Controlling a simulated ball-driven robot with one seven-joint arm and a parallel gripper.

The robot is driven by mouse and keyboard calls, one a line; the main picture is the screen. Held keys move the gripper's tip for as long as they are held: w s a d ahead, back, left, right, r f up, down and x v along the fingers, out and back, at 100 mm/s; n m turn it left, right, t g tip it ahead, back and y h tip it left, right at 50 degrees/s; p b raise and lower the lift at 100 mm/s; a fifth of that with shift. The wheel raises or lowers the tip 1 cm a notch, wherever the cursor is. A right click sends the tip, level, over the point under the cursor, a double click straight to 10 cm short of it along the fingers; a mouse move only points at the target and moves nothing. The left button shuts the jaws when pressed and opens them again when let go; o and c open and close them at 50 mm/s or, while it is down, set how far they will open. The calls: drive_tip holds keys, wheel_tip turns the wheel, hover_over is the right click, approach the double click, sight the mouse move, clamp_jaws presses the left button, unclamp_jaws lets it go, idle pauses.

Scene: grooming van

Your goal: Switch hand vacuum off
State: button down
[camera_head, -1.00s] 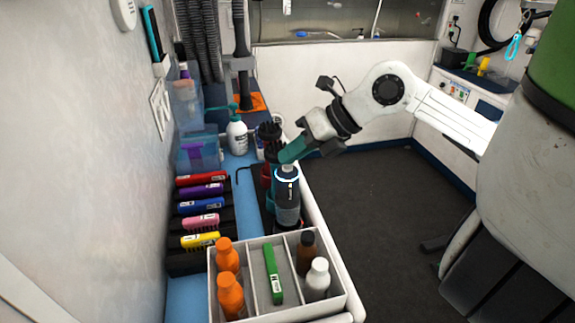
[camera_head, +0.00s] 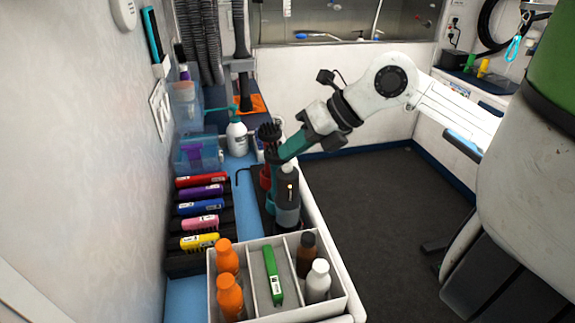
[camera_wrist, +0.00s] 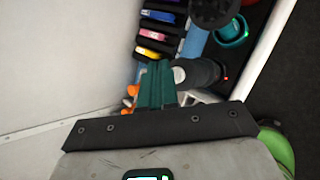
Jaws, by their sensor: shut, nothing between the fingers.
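My gripper (camera_head: 281,158), with teal fingers, is shut and empty. Its tips are close above and beside the vacuum's top; I cannot tell whether they touch. The shut fingers also show in the wrist view (camera_wrist: 158,70).
A grey divided caddy (camera_head: 213,285) with orange, brown and white bottles and a green tool stands in front. Several coloured brushes (camera_head: 202,206) lie in a black rack at left. The dark floor (camera_head: 390,220) is clear.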

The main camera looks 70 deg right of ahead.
sight(292, 167)
drive_tip(key=shift+r+p, duration=0.55)
drive_tip(key=shift+r, duration=2.35)
